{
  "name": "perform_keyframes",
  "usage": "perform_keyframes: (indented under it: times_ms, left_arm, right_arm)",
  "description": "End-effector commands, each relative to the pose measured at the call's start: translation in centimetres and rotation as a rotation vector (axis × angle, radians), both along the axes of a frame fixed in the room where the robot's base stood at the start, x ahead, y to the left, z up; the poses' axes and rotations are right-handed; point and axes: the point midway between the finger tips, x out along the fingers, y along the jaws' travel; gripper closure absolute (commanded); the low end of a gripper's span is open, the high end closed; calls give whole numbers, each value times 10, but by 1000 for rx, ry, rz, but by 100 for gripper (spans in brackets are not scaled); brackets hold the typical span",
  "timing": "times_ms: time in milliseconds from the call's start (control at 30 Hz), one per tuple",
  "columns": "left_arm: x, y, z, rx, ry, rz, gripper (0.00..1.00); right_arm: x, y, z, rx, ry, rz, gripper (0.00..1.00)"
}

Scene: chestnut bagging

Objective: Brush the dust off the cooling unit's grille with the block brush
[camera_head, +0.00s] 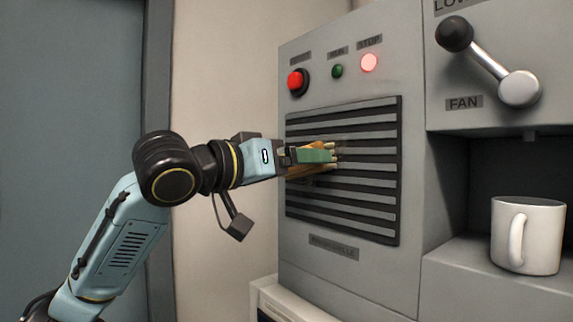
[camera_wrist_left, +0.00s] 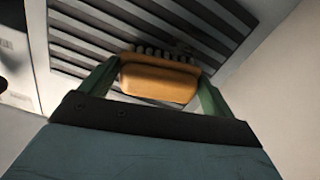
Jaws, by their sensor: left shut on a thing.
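The cooling unit's grille (camera_head: 342,205) is a dark panel with pale horizontal slats on the grey unit; it also fills the top of the left wrist view (camera_wrist_left: 90,45). My left gripper (camera_head: 318,156) is shut on the block brush (camera_head: 300,172), which has a wooden back and pale bristle tufts. In the left wrist view the brush (camera_wrist_left: 160,80) sits between the green fingers, its bristles toward the slats. The bristles are at or very near the grille's upper middle; I cannot tell if they touch. A faint greyish smudge (camera_head: 350,138) shows by the bristles. My right gripper is not in view.
Above the grille are a red button (camera_head: 297,81), a green light (camera_head: 337,71) and a lit red light (camera_head: 369,62). A fan lever (camera_head: 490,62) juts out at the upper right. A white mug (camera_head: 527,235) stands on a ledge. Space left of the unit is open.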

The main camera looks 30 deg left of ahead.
Motion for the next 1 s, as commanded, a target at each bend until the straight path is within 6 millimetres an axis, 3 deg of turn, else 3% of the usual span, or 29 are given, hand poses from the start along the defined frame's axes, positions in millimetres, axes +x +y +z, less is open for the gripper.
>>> perform_keyframes:
  times_ms: [300, 1000]
  left_arm:
    - [-11, -27, 0, 1, -2, -4, 36]
    - [-30, -65, 0, -1, -1, -2, 36]
  right_arm:
    - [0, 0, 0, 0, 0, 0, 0]
    - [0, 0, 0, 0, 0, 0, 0]
